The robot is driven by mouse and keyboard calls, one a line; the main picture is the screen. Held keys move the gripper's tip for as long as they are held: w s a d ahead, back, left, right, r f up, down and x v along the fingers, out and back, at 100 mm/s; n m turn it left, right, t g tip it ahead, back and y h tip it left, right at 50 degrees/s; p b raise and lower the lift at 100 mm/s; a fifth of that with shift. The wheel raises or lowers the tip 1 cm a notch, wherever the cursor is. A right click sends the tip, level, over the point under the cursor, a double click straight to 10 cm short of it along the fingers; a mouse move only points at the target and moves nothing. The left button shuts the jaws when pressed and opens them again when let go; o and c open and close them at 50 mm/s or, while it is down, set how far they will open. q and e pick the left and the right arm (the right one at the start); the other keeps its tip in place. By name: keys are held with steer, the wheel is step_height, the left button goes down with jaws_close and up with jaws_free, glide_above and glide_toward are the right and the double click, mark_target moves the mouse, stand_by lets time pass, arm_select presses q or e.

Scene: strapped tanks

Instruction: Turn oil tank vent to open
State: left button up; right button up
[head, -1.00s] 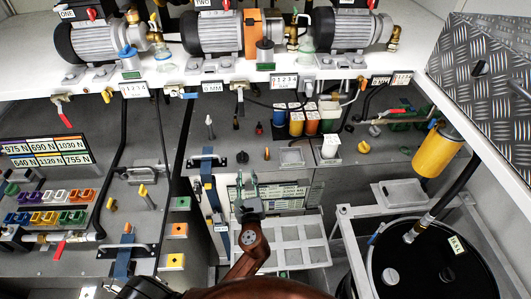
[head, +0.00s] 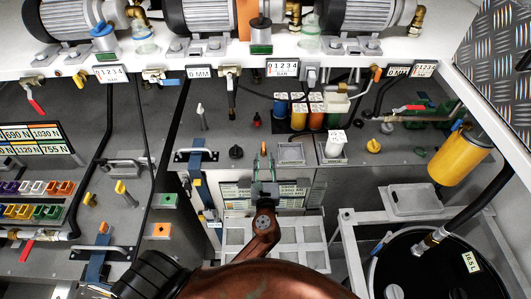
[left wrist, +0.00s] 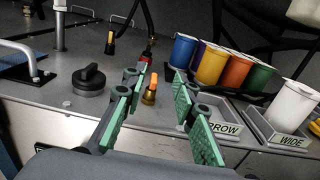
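I see no label that names the oil tank vent, so I cannot tell which fitting it is. A small brass fitting with an orange top (left wrist: 150,88) stands on the grey counter, between and beyond my left gripper's fingers in the left wrist view. A black round knob (left wrist: 90,78) is left of it; the knob also shows in the head view (head: 236,152). My left gripper (head: 264,165) is open and empty at the counter's front edge, its green-padded fingers (left wrist: 158,110) apart. It appears to touch neither fitting. My right gripper is not in view.
Several coloured cups (left wrist: 222,65) and a white cup (head: 335,144) stand right of the gripper. A black drum (head: 430,275) stands in a frame at lower right, with a yellow cylinder (head: 460,155) above. A blue strap (head: 197,165) is left. Motors line the shelf above.

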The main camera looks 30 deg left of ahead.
mark_target(264, 150)
arm_select(q)
steer(key=w+a+f, duration=0.1)
steer(key=w, duration=0.1)
steer(key=w+a+f+b, duration=0.1)
steer(key=w, duration=0.1)
steer(key=w+a+f, duration=0.1)
steer(key=w, duration=0.1)
steer(key=shift+a+f, duration=0.25)
steer(key=shift+a, duration=0.15)
steer(key=shift+w+a, duration=0.2)
steer(key=shift+w, duration=0.2)
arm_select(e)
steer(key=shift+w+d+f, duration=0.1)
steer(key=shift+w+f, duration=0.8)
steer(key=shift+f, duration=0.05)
arm_select(q)
steer(key=shift+c, duration=0.2)
jaws_close()
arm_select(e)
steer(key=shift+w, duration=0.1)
